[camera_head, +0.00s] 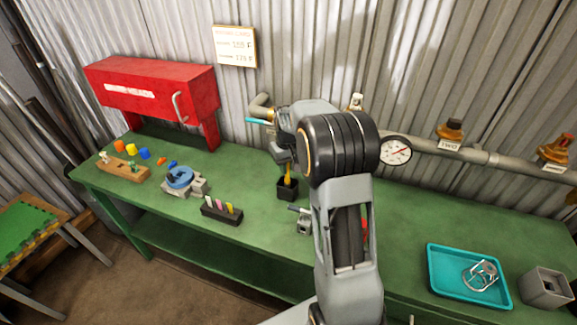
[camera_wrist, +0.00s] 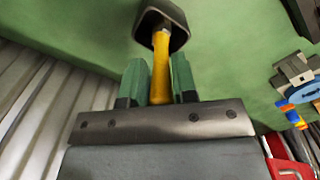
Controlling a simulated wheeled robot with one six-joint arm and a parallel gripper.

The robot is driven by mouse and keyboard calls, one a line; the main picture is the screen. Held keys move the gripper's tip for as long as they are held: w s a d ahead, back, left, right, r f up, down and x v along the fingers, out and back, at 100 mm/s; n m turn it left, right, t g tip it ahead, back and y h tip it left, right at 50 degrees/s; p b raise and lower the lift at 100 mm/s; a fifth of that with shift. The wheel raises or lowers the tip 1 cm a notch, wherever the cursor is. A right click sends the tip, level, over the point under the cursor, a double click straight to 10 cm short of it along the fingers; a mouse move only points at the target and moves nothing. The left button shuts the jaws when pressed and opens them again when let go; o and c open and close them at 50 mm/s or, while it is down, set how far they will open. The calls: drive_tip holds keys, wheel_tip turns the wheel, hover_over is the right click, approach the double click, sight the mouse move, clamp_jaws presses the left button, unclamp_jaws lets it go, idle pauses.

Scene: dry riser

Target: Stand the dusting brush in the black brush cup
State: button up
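The dusting brush shows as a yellow handle (camera_wrist: 161,62) in the wrist view. Its lower end is inside the black brush cup (camera_wrist: 172,14), and its bristles are hidden. In the head view the black cup (camera_head: 288,190) stands on the green bench near the middle, with the yellow brush (camera_head: 288,175) upright in it. My gripper (camera_wrist: 160,80) has its two green fingers close on either side of the handle, and they appear shut on it. In the head view my gripper is directly above the cup and partly hidden by my arm.
A black holder with coloured markers (camera_head: 222,213) stands left of the cup. A grey and blue fixture (camera_head: 182,183) and a wooden block (camera_head: 125,171) are farther left. A teal tray (camera_head: 436,281) and grey box (camera_head: 546,290) are at right. A pipe with a gauge (camera_head: 396,150) runs behind.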

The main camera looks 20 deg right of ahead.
drive_tip(key=o, duration=0.4)
drive_tip(key=shift+o, duration=0.2)
wheel_tip(320, 180, up, 14)
idle(0.5)
drive_tip(key=shift+f, duration=0.1)
idle(0.5)
